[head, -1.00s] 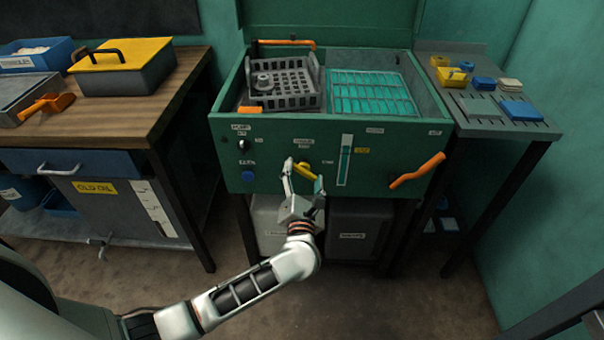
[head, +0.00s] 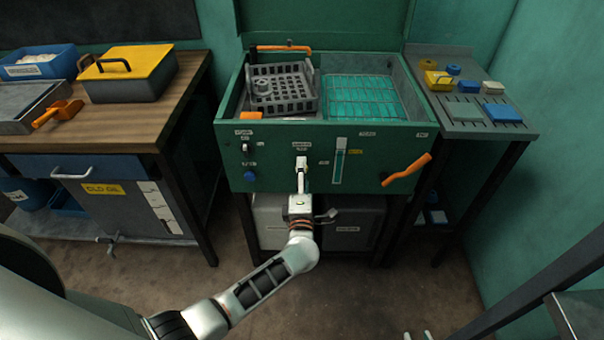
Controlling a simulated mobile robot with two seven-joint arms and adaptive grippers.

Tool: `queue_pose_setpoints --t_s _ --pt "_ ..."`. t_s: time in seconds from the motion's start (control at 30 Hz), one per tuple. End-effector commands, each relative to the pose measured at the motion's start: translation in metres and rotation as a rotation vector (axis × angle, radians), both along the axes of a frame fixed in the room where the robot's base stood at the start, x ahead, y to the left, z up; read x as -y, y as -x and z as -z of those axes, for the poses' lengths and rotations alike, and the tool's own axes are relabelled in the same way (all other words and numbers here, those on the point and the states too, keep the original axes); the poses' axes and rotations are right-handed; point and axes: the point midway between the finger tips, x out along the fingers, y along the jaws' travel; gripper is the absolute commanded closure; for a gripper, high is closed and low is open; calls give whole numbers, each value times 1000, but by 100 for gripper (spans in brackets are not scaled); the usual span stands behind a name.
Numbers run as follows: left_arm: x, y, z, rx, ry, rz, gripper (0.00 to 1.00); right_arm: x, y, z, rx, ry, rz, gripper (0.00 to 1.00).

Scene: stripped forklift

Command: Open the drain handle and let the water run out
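The green wash tank (head: 400,152) stands ahead with teal water (head: 362,97) in its right part. A sight gauge (head: 339,160) on its front shows a teal column.
A grey basket (head: 284,92) sits in the tank's left part. An orange lever (head: 407,170) projects from the front at right. Grey containers (head: 351,235) stand below. A wooden bench (head: 130,118) is left, a grey side table (head: 472,128) right. Floor in front is clear.

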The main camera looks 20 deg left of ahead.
Motion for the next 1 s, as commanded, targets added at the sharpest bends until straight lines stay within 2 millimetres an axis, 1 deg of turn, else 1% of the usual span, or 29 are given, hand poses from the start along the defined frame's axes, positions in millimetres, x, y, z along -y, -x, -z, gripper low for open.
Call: queue_pose_setpoints --t_s 0.03,0.4,0.73,0.77,0.8,0.83,1.0 --pt "1 0 -2 -4 -20 2 58 0 -1 -4 2 1 0 75" --pt "2 0 0 -24 -89 3 58 0 -6 -14 16 1 0 75" --pt "2 0 0 -25 -91 4 58 0 -7 -16 18 1 2 75" --pt "2 0 0 -25 -91 4 34 0 -7 -15 18 1 2 75" --pt "1 0 0 -25 -91 3 23 0 -7 -15 18 1 2 75" --pt "1 0 0 -25 -90 3 19 0 -7 -15 18 1 2 75" --pt "1 0 0 -24 -89 2 19 1 -6 -13 14 2 2 75"
